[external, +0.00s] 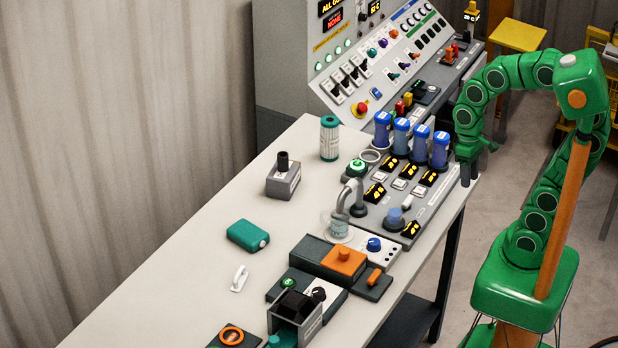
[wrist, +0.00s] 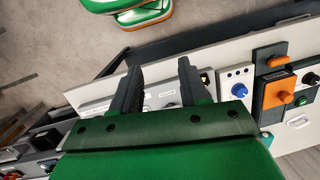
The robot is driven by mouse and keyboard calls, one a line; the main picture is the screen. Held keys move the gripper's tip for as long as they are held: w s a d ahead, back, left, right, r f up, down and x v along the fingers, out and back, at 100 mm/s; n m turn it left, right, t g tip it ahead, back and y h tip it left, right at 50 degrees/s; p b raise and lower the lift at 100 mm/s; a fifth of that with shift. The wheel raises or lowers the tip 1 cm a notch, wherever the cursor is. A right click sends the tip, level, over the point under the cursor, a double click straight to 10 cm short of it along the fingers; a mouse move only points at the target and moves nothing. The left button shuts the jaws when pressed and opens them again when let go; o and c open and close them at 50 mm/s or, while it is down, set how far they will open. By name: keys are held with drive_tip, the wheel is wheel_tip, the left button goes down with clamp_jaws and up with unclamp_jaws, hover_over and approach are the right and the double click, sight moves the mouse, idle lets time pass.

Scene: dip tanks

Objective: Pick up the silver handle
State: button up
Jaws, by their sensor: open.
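A small pale, silver-white handle (external: 238,279) lies on the bare table top at the lower left in the external view. A pale piece that looks like it shows at the right edge of the wrist view (wrist: 298,121). My gripper (external: 468,178) is at the table's right edge, beside the blue-capped cylinders and far from the handle. In the wrist view my gripper (wrist: 158,74) has its two dark fingers apart with nothing between them.
An orange-topped block (external: 343,262), a curved grey spout (external: 343,200) and several blue cylinders (external: 401,138) stand between my gripper and the handle. A control console (external: 340,60) stands at the back.

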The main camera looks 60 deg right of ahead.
drive_tip(key=w+a+f+m+g+y, duration=0.1)
drive_tip(key=w+a+f+m+y, duration=0.2)
drive_tip(key=w+a, duration=1.1)
drive_tip(key=w+a+m+y, duration=0.4)
drive_tip(key=w+a, duration=0.7)
drive_tip(key=w, duration=0.6)
drive_tip(key=m+y, duration=0.5)
drive_tip(key=m, duration=0.2)
approach(237, 278)
drive_tip(key=shift+w+a+f, duration=0.1)
drive_tip(key=shift+a+f, duration=0.3)
drive_tip(key=shift+f, duration=0.2)
drive_tip(key=shift+w+a+f, duration=0.15)
drive_tip(key=shift+a+f, duration=0.05)
drive_tip(key=shift+a, duration=0.1)
drive_tip(key=shift+f+x, duration=0.2)
drive_tip(key=shift+x, duration=3.75)
drive_tip(key=shift+d, duration=0.15)
clamp_jaws()
